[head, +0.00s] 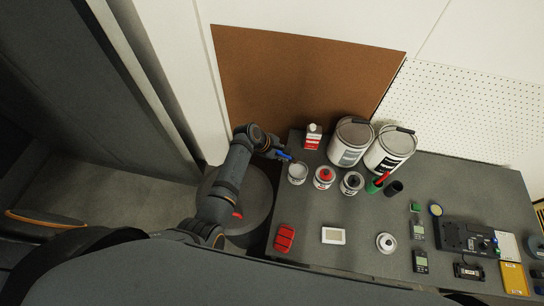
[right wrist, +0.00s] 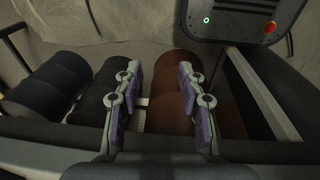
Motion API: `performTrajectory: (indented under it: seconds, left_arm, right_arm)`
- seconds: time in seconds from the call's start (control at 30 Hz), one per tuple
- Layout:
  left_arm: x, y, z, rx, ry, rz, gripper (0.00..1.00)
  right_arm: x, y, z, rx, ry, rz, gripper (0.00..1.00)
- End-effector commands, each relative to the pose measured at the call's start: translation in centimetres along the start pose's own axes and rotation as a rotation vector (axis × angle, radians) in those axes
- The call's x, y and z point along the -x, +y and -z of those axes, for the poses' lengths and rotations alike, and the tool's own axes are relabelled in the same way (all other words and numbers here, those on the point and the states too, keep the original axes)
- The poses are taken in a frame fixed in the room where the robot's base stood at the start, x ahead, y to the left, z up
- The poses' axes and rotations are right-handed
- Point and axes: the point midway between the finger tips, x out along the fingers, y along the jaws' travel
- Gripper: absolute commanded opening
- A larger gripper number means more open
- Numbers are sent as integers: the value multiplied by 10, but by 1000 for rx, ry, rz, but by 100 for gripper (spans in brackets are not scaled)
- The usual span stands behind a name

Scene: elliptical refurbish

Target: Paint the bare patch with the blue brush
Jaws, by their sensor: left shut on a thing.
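My left gripper (head: 273,151) is at the left end of the workbench in the head view, small and partly hidden by its own arm. It is shut on the blue brush (head: 285,156), whose blue handle shows. The brush is tilted, its lower end close to a small open can (head: 297,173) with pale contents. I cannot tell whether the bristles touch the can. A large plain brown panel (head: 300,75) is on the white wall behind; I cannot tell whether it is the bare patch. My right gripper (right wrist: 157,78) is open and empty in the right wrist view.
Two large paint cans (head: 350,142) stand at the back. Small cans (head: 324,178), a red-and-white bottle (head: 313,136) and a green cup with a red handle (head: 375,184) stand near. Electronics (head: 465,238) fill the right side.

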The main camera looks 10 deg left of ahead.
Motion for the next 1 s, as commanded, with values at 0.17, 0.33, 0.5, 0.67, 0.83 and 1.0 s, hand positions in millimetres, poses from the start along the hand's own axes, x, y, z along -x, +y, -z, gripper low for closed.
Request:
performTrajectory:
  seconds: [0.17,0.33,0.5,0.67,0.83,1.0]
  left_arm:
    - [-1,2,-3,12,-14,-15,0]
    - [-7,-1,0,11,-13,-14,0]
    - [-21,-8,7,10,-12,-12,0]
    - [-36,-15,14,10,-11,-13,0]
    - [-49,-22,20,10,-11,-13,0]
    - [-51,-23,22,10,-11,-12,0]
  right_arm:
    - [-1,-4,1,-2,1,4,40]
    - [-8,31,0,16,1,-37,40]
    - [-27,37,-1,20,1,-45,40]
    - [-50,11,-2,7,3,-16,40]
    - [-70,3,-4,3,3,-8,40]
    - [-74,17,-5,11,3,-25,40]
